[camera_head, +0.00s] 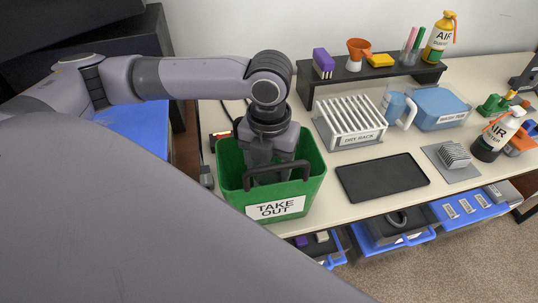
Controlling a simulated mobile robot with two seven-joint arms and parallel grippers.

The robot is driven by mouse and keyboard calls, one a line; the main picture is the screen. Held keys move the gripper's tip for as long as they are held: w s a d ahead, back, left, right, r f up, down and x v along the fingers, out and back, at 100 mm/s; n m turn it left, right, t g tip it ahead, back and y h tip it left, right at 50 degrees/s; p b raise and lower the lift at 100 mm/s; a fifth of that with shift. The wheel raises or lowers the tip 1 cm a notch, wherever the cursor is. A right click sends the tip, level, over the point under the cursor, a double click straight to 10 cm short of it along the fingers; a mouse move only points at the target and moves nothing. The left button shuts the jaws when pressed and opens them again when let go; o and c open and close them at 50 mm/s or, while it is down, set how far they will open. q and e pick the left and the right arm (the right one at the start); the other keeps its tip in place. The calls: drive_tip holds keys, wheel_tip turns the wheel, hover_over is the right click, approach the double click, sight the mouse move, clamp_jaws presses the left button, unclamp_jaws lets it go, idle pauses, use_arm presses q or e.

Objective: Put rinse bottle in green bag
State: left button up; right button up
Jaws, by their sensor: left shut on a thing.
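The green bag (316,178), labelled TAKE OUT, stands open on the left part of the white table. Its dark handle (305,166) stands up across the opening. My left gripper (270,178) points down into the bag behind the handle. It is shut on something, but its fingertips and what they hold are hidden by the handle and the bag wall. I cannot make out a rinse bottle for certain. My right gripper is not in view.
A white dry rack (350,119) and a dark mat (382,177) lie right of the bag. A black shelf (350,75) stands behind, with a yellow bottle (438,38) on it. A white bottle (497,134) stands at far right. Blue drawers (470,207) hang below the table.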

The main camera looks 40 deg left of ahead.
use_arm(q)
drive_tip(key=shift+f, duration=0.3)
drive_tip(key=o, duration=1.5)
drive_tip(key=shift+o, duration=0.2)
drive_tip(key=shift+r, duration=0.1)
drive_tip(key=shift+r, duration=3.65)
wheel_tip(320, 180, up, 7)
drive_tip(key=p, duration=0.1)
